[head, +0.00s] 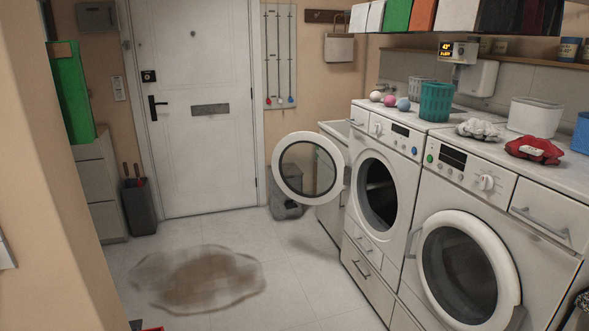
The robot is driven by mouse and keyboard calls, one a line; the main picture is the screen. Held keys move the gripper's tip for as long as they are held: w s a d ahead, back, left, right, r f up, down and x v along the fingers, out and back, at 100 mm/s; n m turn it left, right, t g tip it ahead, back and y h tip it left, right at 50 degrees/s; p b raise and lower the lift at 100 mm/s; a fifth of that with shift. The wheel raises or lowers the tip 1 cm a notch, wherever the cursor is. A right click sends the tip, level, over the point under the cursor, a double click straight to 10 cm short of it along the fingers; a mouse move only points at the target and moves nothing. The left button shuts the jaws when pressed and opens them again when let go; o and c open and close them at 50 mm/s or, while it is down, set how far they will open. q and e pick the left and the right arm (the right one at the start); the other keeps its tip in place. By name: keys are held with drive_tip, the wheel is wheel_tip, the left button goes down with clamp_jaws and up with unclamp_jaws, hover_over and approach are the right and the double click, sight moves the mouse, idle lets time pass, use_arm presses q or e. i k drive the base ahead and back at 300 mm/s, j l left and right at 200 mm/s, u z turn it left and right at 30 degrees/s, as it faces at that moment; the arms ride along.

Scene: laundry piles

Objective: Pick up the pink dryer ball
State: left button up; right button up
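The pink dryer ball (390,100) sits on top of the left washing machine, near its back left part. The balls are small in the head view and appear close together or touching. Neither of my grippers shows clearly in the head view.
A teal basket (436,102) stands right of the balls. A white cloth (478,129) and a red cloth (533,149) lie on the right machine (440,220). An open round door (283,170) juts out at the left machine. A brown puddle-like stain (195,280) covers floor at left.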

sight(389, 101)
drive_tip(key=i+z, duration=0.1)
drive_tip(key=i, duration=0.4)
drive_tip(key=i+j+z, duration=0.15)
drive_tip(key=i, duration=0.3)
drive_tip(key=i+j+z, duration=0.1)
drive_tip(key=i, duration=0.4)
drive_tip(key=i+j+z, duration=0.2)
drive_tip(key=i+z, duration=0.2)
drive_tip(key=i+j+z, duration=1.1)
drive_tip(key=j, duration=0.2)
drive_tip(key=k+l, duration=0.05)
